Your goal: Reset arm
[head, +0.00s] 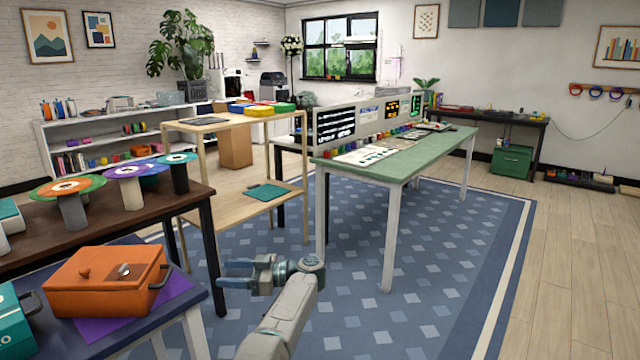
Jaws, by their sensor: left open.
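My left arm comes up from the bottom centre of the head view. My left gripper (222,273) points to the left, with its two fingers apart and nothing visible between them. It appears in front of the blue patterned rug, to the right of the dark blue table with the orange pot. It looks clear of the furniture. My right gripper is not in view.
At the lower left, an orange lidded pot (105,283) sits on a purple mat (178,284). A brown table (150,208) with several spools stands behind it. A wooden shelf stand (240,206) and a green-topped table (395,165) stand ahead. The rug (440,260) is open at right.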

